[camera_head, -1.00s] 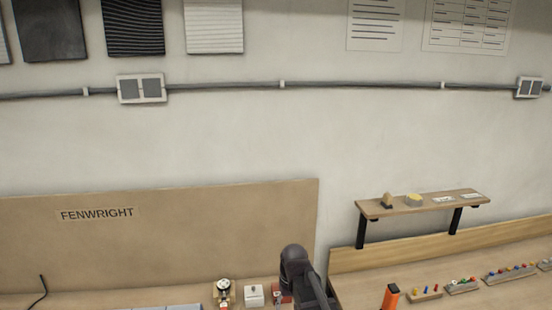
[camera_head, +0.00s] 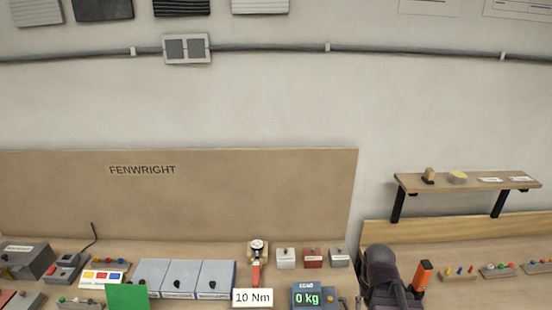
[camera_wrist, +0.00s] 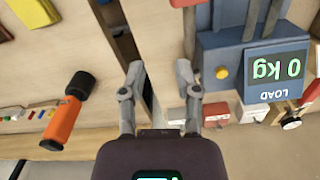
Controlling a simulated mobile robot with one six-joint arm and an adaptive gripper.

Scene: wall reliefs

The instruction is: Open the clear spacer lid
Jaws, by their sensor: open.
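My gripper (camera_wrist: 158,72) is open, with nothing between its fingers in the wrist view. It hangs over the bench, beside the load display box (camera_wrist: 250,60). In the head view only my dark arm shows at the lower right, and the fingers are out of sight. No lid can be clearly made out as the clear spacer lid. Three pale blue bins with black knobs (camera_head: 178,272) stand left of the middle, their front labels too small to read. Three small boxes, light (camera_head: 286,258), red (camera_head: 312,258) and grey (camera_head: 339,257), stand farther right.
The load display (camera_head: 308,297) reads 0 kg. A 10 Nm sign (camera_head: 253,297) stands near a gauge with a red handle (camera_head: 256,270). A green panel (camera_head: 126,297) is at the front left. An orange tool (camera_head: 422,275) stands right of my arm. A shelf (camera_head: 465,183) juts from the wall.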

